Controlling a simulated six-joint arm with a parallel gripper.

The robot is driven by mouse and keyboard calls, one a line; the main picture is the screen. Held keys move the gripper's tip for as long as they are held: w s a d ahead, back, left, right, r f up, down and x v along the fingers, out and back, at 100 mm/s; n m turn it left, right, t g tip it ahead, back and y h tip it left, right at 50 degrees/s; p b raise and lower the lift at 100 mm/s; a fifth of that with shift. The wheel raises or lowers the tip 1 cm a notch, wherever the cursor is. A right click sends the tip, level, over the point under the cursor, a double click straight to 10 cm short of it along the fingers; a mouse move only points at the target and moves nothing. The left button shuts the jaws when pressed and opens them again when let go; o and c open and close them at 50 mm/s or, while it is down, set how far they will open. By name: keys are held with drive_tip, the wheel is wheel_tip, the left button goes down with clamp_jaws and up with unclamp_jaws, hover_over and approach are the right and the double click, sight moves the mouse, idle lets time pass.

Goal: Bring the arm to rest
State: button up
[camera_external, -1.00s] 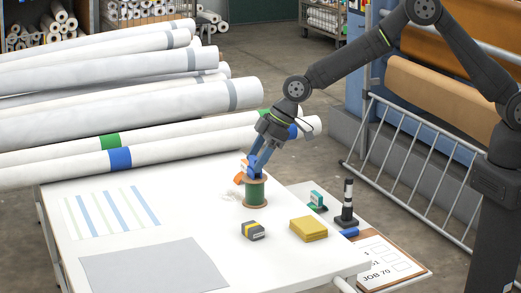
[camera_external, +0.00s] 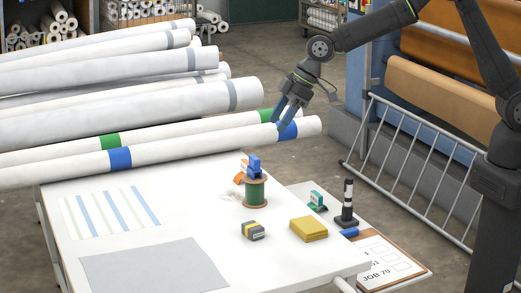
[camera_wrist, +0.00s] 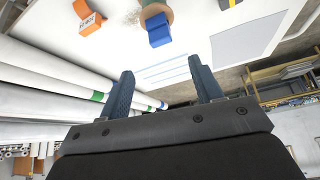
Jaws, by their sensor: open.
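My gripper (camera_external: 285,112) is open and empty. It hangs in the air in front of the white rolls, above and to the right of the green spool. Its two blue fingers stand apart in the wrist view (camera_wrist: 165,95). A blue block (camera_external: 254,167) sits on top of the green spool (camera_external: 254,190) on the white table (camera_external: 180,220). The blue block also shows in the wrist view (camera_wrist: 159,32), at the top, clear of my fingers.
Long white rolls (camera_external: 130,112) lie stacked at the left and back. A metal railing (camera_external: 410,160) is behind.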

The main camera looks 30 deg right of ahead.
sight(253, 158)
drive_tip(key=shift+f, duration=0.1)
drive_tip(key=x, duration=1.2)
drive_tip(key=shift+r, duration=1.05)
